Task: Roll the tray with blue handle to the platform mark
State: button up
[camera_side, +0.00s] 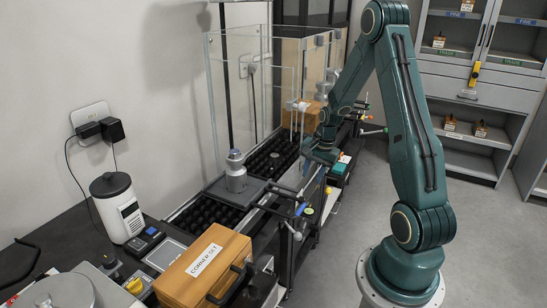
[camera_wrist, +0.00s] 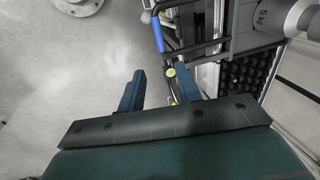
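The tray (camera_side: 213,190) is a dark plate on a bed of black rollers in the side view, and it bears a grey weight (camera_side: 236,172). The weight reads "5 kg" in the wrist view (camera_wrist: 270,14). A blue handle (camera_side: 300,208) sticks out at the tray's right side; it also shows in the wrist view (camera_wrist: 164,32). My gripper (camera_side: 318,155) is beside the roller bed, farther back than the handle. In the wrist view my gripper (camera_wrist: 160,77) has its fingers apart with nothing held, and the handle lies beyond the fingertips. I cannot make out the platform mark for certain.
Clear panels (camera_side: 250,95) stand around the rear roller bed (camera_side: 262,163), which has a small round pale disc (camera_side: 275,155). Coloured knobs line the bench's right edge. Open floor lies right.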

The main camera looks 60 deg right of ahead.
aim_at(302, 207)
jog(key=shift+f, duration=0.1)
jog(key=shift+w+f, duration=0.45)
jog(key=shift+f, duration=1.75)
jog(key=shift+w+f, duration=0.4)
jog(key=shift+f, duration=1.85)
jog(key=shift+w+f, duration=0.45)
jog(key=shift+f, duration=1.75)
grip_shut()
